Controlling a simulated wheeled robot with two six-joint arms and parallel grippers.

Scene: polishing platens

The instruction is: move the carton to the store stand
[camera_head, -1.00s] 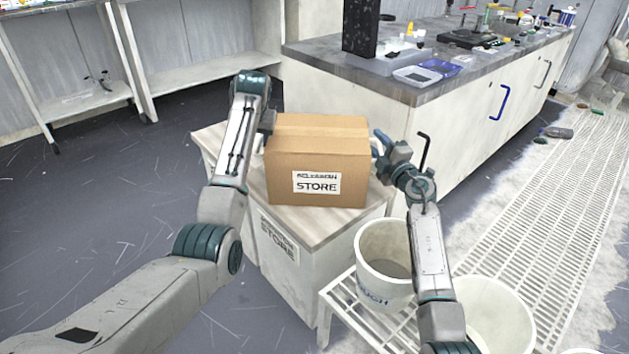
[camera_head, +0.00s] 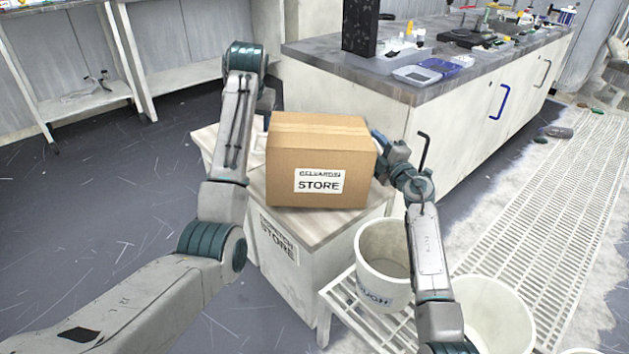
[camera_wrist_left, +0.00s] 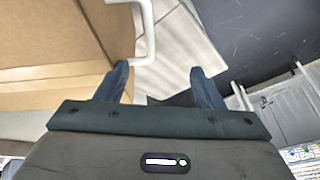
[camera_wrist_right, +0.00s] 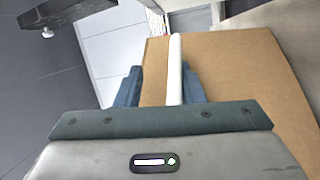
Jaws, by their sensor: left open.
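The brown carton (camera_head: 322,152), with a white STORE label on its front, sits upright on the wooden top of the store stand (camera_head: 315,226). My left gripper (camera_head: 266,108) is at the carton's left side, partly hidden by its own arm. In the left wrist view its fingers (camera_wrist_left: 160,85) are open and empty, with a white carton handle (camera_wrist_left: 146,35) beyond them to the left. My right gripper (camera_head: 379,142) is at the carton's right side. In the right wrist view its fingers (camera_wrist_right: 158,88) stand apart with a white handle (camera_wrist_right: 175,65) between them, nearer the right finger.
A bench (camera_head: 400,85) with trays and small items stands behind the carton. A white bucket (camera_head: 385,250) on a slatted rack (camera_head: 340,300) stands at the stand's front right. White shelving (camera_head: 210,72) is at the back left. Floor (camera_head: 90,220) at the left is clear.

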